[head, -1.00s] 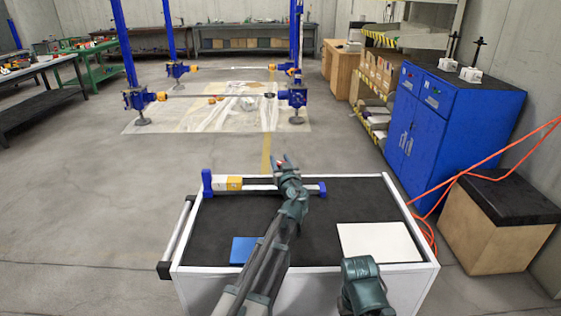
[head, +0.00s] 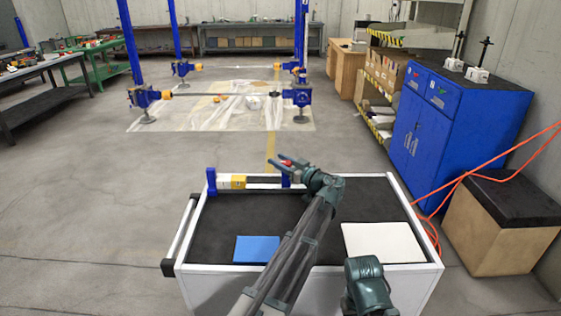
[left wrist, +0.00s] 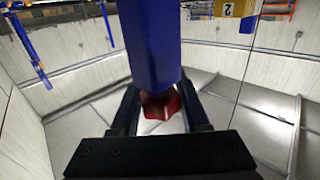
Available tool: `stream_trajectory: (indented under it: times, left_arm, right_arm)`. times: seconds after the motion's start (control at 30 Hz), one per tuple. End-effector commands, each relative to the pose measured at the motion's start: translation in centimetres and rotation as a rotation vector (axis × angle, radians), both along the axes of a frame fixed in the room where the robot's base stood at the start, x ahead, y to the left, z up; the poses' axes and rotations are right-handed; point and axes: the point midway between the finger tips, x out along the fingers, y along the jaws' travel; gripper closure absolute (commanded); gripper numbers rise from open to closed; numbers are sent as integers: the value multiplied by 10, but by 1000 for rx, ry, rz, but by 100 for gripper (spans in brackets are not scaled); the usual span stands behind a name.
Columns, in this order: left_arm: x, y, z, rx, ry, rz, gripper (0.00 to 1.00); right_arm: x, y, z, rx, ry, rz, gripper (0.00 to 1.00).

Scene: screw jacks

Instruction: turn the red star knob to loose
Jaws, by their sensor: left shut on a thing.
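The red star knob (left wrist: 160,105) shows in the left wrist view, below a blue post (left wrist: 148,45) that hides part of it. In the head view a small red part of the knob (head: 285,162) shows at the tip of my left gripper (head: 288,163). My left gripper also fills the lower middle of the left wrist view (left wrist: 160,112), with its two fingers on either side of the knob, shut on it. The knob belongs to a clamp-like fixture with a blue end (head: 211,181) and a yellow block (head: 239,182). My right gripper is not in view.
The fixture lies at the back edge of a cart with a black top (head: 220,215). A blue plate (head: 257,249) and a white plate (head: 382,242) lie nearer its front. A blue cabinet (head: 425,135) and orange cables (head: 470,170) are to the right.

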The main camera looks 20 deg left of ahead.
Motion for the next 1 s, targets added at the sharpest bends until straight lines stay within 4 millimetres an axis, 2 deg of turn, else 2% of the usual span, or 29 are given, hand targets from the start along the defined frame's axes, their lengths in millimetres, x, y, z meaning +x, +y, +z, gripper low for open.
stream_trajectory:
  times: [0.47,0.5,0.63,1.0]
  left_arm:
    - [0,0,0,0,0,14,100]
    - [0,0,0,0,0,14,49]
    - [0,0,0,0,0,13,26]
    - [-1,0,0,0,0,13,24]
  right_arm:
    - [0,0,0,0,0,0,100]
    - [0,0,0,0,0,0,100]
    - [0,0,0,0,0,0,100]
    - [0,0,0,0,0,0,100]
